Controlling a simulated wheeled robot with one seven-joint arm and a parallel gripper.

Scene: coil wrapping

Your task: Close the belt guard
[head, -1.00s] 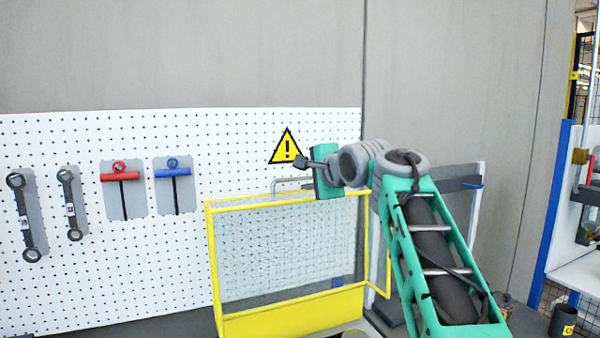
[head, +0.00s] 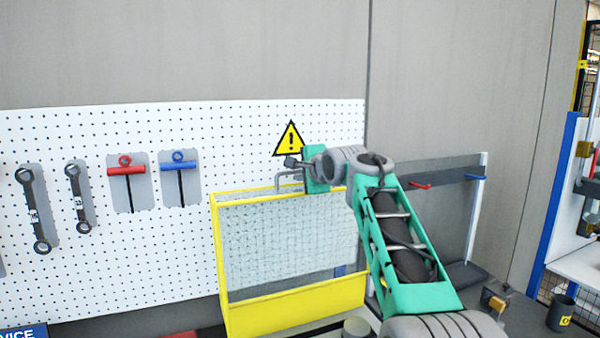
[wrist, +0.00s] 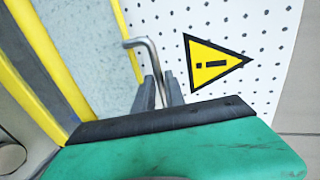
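The belt guard (head: 290,300) is a yellow frame with a clear mesh panel, standing in front of the pegboard in the head view. Its yellow edge (wrist: 55,65) also shows at the left of the wrist view. A bent grey metal handle (head: 290,174) rises from its top edge. My gripper (head: 291,162) reaches in from the right, beside and slightly above the handle. In the wrist view, the two dark fingers (wrist: 160,88) stand a little apart, with the handle rod (wrist: 152,57) running into the gap between them. Contact is not clear. My arm hides the guard's right side.
The white pegboard (head: 90,270) behind holds wrenches and red and blue T-handle tools. A yellow warning triangle (head: 290,140) is just above the handle. A grey rack (head: 435,172) with hooks and a dark cup (head: 560,313) are to the right.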

